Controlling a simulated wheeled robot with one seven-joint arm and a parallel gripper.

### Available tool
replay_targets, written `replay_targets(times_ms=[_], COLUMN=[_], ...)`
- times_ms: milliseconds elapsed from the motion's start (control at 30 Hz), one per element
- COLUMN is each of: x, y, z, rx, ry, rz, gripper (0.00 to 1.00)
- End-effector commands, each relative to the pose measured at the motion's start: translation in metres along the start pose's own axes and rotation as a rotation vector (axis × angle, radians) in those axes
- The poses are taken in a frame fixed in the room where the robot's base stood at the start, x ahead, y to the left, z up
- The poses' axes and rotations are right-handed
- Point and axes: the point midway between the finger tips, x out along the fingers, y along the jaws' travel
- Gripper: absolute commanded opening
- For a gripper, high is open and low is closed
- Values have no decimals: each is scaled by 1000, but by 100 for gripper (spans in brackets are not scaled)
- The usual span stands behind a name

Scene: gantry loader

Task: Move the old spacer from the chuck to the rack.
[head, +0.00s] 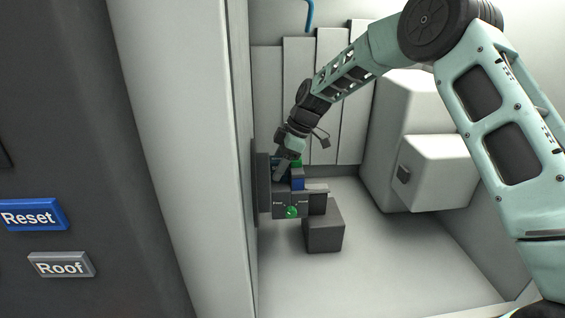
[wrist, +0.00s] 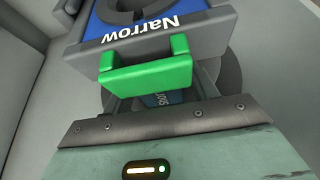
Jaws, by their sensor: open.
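In the head view, my gripper (head: 284,168) is at the dark round chuck (head: 262,188) on the left wall of the bay, partly hiding it. In the wrist view, my gripper (wrist: 160,98) is open, its fingers apart beneath a green U-shaped piece (wrist: 145,73). Behind that piece is a dark grey frame (wrist: 205,32) holding a blue face marked "Narrow" (wrist: 180,14). A blue label with partly hidden lettering shows between the fingers. The old spacer cannot be clearly told from the chuck parts. I cannot make out a rack for certain.
A dark grey block (head: 323,232) stands below and right of the chuck. A large white machine body (head: 432,170) is at right. "Reset" (head: 30,216) and "Roof" (head: 62,266) buttons are on the left panel.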

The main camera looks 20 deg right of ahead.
Motion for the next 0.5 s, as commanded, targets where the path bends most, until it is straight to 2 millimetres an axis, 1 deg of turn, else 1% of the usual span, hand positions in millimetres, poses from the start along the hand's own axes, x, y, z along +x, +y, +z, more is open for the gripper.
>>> replay_targets(times_ms=[200,267,300,333,367,500], x=[0,0,0,0,0,-1], y=[0,0,0,0,0,0], z=[0,0,0,0,0,-1], rx=[0,0,0,0,0,0], ry=[0,0,0,0,0,1], rz=[0,0,0,0,0,2], gripper=[58,42,30,22,17,17])
